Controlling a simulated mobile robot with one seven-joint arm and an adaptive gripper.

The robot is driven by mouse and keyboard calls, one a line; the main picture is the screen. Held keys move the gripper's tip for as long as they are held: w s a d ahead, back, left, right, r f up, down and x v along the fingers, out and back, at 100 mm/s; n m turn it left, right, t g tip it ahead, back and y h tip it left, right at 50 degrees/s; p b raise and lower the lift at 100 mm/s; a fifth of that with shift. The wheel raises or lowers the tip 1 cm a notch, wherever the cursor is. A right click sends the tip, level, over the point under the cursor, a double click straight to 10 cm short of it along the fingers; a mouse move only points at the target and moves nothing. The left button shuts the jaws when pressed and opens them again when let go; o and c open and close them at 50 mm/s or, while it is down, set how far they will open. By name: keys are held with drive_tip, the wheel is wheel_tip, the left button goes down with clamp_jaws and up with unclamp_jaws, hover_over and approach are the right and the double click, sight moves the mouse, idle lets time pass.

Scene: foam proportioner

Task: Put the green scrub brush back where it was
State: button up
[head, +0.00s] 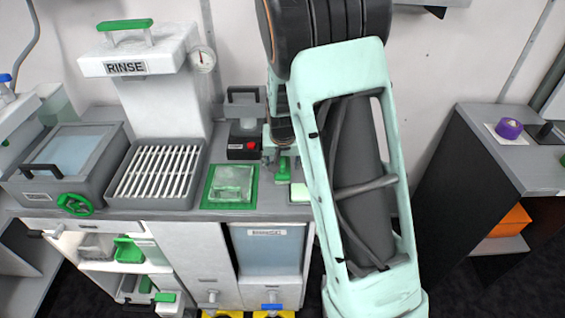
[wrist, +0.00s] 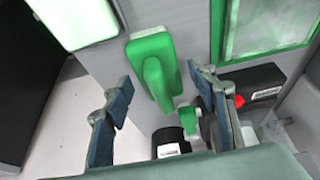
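The green scrub brush (head: 283,168) stands on the grey counter just right of the green-framed tray. In the wrist view the brush (wrist: 150,62) shows a raised green handle on a wider green base. My gripper (wrist: 163,92) is open, with one finger on each side of the handle's line. No finger clearly touches the brush, and how deep it sits between the fingers is unclear. In the head view my gripper (head: 276,145) is just behind and above the brush, partly hidden by my arm.
The green-framed tray (head: 230,202) is left. A dark device with a red button (head: 243,149) stands behind. The slatted rack (head: 156,174) is further left. A smaller green item (wrist: 188,122) sits near a black cylinder.

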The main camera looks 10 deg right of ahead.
drive_tip(key=shift+s+r, duration=0.1)
drive_tip(key=shift+r, duration=0.55)
drive_tip(key=p+v, duration=0.1)
drive_tip(key=v, duration=1)
drive_tip(key=shift+a, duration=0.1)
